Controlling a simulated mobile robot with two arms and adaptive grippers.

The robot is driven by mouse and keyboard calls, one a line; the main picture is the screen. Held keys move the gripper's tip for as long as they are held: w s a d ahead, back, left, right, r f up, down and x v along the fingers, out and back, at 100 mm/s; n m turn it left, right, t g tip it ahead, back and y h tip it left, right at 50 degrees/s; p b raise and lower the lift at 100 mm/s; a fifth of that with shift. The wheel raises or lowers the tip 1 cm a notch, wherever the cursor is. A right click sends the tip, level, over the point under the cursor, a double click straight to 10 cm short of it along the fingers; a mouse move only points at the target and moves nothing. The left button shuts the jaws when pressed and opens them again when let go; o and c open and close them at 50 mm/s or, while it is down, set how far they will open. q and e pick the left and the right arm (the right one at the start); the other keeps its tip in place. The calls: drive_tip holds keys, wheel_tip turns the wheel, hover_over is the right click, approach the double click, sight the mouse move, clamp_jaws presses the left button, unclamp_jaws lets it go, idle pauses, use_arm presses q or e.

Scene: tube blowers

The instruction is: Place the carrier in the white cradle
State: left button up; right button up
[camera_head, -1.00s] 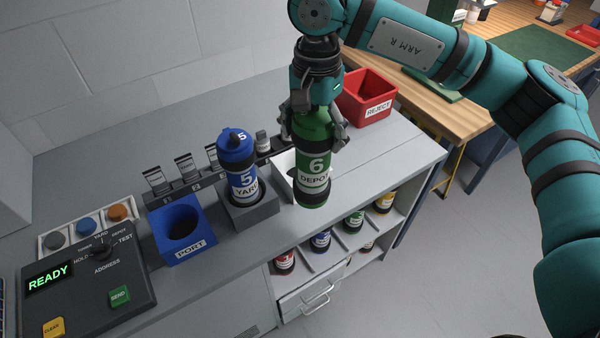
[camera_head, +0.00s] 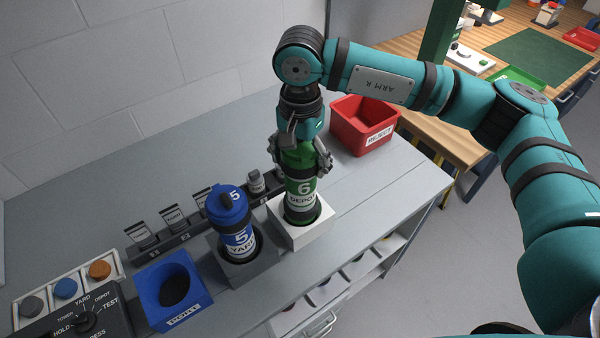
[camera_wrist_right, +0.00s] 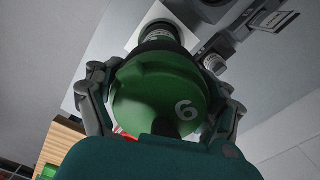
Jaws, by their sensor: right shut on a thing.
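The green carrier (camera_head: 300,184), marked 6 and DEPOT, stands upright with its lower end at the opening of the white cradle (camera_head: 308,235). Whether it rests on the cradle's floor is hidden. My right gripper (camera_head: 302,158) is shut on the upper part of the green carrier. In the right wrist view the carrier's green cap (camera_wrist_right: 160,100) sits between the two fingers, with the white cradle (camera_wrist_right: 150,25) beyond it. My left gripper is not in view.
A blue carrier (camera_head: 232,222), marked 5 and YARD, stands in a grey cradle (camera_head: 245,270) just left of the white one. The blue PORT holder (camera_head: 190,312) is further left. A red REJECT bin (camera_head: 345,125) stands behind right.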

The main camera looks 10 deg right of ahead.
drive_tip(key=shift+w+f, duration=0.1)
drive_tip(key=shift+f, duration=0.55)
wheel_tip(320, 180, down, 3)
drive_tip(key=shift+w+r+p, duration=0.15)
drive_tip(key=shift+r+p, duration=0.05)
drive_tip(key=shift+p, duration=0.5)
drive_tip(key=shift+f, duration=0.35)
drive_tip(key=o, duration=1.2)
drive_tip(key=shift+f, duration=0.1)
drive_tip(key=o, duration=0.4)
drive_tip(key=shift+r, duration=0.2)
drive_tip(key=shift+r+b, duration=0.2)
drive_tip(key=shift+b, duration=0.1)
wheel_tip(320, 180, up, 11)
drive_tip(key=b, duration=0.3)
drive_tip(key=shift+a+f+b, duration=0.1)
drive_tip(key=shift+f+b, duration=0.1)
drive_tip(key=shift+b, duration=0.15)
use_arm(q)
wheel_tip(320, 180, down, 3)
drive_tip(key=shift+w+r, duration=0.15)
use_arm(e)
drive_tip(key=shift+r, duration=0.45)
